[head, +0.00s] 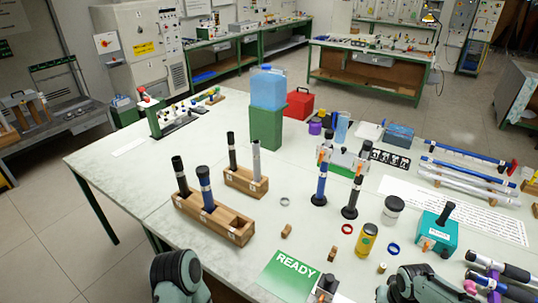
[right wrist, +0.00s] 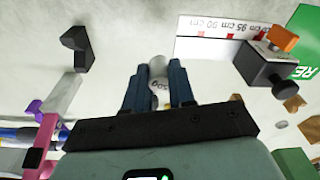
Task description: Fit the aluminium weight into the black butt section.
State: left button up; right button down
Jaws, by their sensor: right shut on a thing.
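My right gripper (right wrist: 156,82) is shut on the aluminium weight (right wrist: 158,71), a small silvery piece with dark lettering, seen between the two dark blue fingers in the right wrist view. The weight's lower part is hidden by the gripper. In the head view a dark, black-looking rod section (head: 351,191) stands upright on a round black foot, to the right of a blue one (head: 321,184); it looks like the black butt section. Its upper end is near the clamp stand and hard to make out. My left gripper is out of view; only part of that arm shows.
Wooden racks (head: 241,232) hold upright dark, blue and silver rods at left. A green READY card (head: 289,276) lies in front. The table's left part is mostly clear.

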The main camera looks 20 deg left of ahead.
aim_at(178, 165)
jog(key=k+j, duration=0.1)
jog(key=j, duration=1.2)
jog(key=k+j, duration=0.1)
jog(key=j, duration=1.2)
jog(key=i+j, duration=0.1)
jog(key=j, duration=0.4)
jog(key=i+j, duration=0.1)
jog(key=j, duration=0.35)
